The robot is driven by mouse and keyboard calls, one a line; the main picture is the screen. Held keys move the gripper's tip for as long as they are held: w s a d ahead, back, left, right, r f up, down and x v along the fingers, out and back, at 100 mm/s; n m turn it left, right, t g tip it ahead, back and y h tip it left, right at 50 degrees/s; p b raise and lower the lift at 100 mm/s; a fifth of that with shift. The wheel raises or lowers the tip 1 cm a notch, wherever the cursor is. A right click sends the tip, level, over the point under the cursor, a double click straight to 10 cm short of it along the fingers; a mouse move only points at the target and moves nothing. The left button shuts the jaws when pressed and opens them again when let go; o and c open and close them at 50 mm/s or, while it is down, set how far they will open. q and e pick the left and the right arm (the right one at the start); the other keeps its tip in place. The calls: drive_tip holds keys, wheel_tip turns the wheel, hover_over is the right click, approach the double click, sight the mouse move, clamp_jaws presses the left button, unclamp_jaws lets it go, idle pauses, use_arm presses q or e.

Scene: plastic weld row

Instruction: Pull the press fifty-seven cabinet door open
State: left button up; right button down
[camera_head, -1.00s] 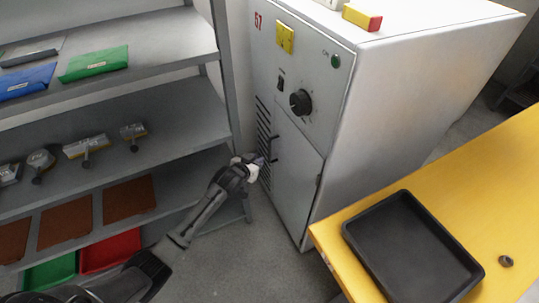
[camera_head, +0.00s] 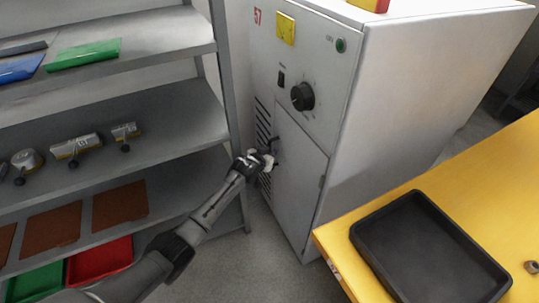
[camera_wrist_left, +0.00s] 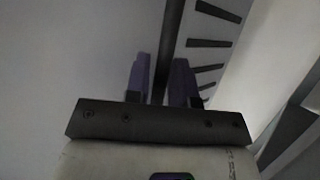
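The press marked 57 is a grey-white cabinet. Its lower door (camera_head: 297,180) is a flat panel that looks shut in its frame. A dark upright bar handle is on the door's left side, largely covered by my gripper in the head view. My left gripper (camera_head: 268,160) is at this handle. In the left wrist view, the handle bar (camera_wrist_left: 171,30) runs between the two fingers of my left gripper (camera_wrist_left: 161,80). The fingers stand on either side of the bar with narrow gaps, so they look open around it. My right gripper is not in view.
A grey shelf rack (camera_head: 226,85) with several parts stands close on the left. A yellow table (camera_head: 480,170) with a black tray (camera_head: 425,250) stands at the right, near the door's hinge side. Grey floor (camera_head: 240,265) is clear in front of the press.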

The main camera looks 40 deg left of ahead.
use_arm(q)
drive_tip(key=shift+c, duration=0.4)
clamp_jaws()
